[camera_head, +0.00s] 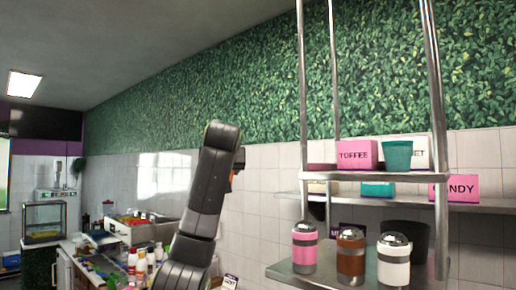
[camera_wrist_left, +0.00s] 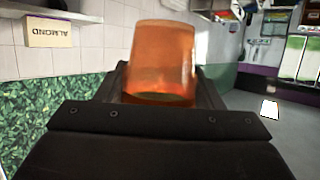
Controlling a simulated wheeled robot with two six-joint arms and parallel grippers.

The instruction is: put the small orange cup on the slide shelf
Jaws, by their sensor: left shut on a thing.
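The small orange cup (camera_wrist_left: 163,50), translucent, fills the middle of the left wrist view. My left gripper (camera_wrist_left: 163,88) is shut on it, with a dark finger on each side of the cup. To the right of the arm is a metal rack with an upper shelf (camera_head: 375,193) and a lower shelf (camera_head: 318,276). I cannot tell which one is the slide shelf. My right gripper is not in view.
The upper shelf holds a pink TOFFEE box (camera_head: 357,154) and a teal cup (camera_head: 397,155). Pink (camera_head: 304,247), brown (camera_head: 350,256) and white (camera_head: 394,260) jars stand on the lower shelf. Metal posts rise at the rack's corners. A cluttered counter (camera_head: 88,262) is at left.

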